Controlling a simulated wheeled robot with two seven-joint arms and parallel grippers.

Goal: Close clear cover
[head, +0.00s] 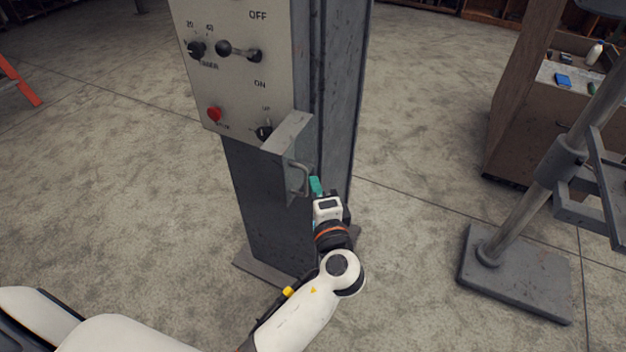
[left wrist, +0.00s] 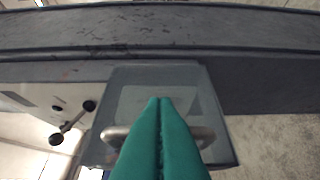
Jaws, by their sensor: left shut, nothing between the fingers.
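The clear cover (head: 287,131) is a see-through grey box at the lower right corner of the control panel. It stands out from the panel, and a metal bar handle (head: 304,178) is on it. In the left wrist view the cover (left wrist: 190,82) lies behind my fingers, with the handle (left wrist: 206,134) showing on both sides of them. My left gripper (head: 315,184) has teal fingers pressed together and empty, just right of the handle in the head view. Whether the fingertips (left wrist: 160,100) touch the cover cannot be told. My right gripper is in neither view.
The panel (head: 228,84) carries a lever (head: 240,51), a red button (head: 214,114) and a black knob (head: 264,130) beside the cover. It is fixed to a grey steel column (head: 338,90). A metal stand (head: 515,275) is at right.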

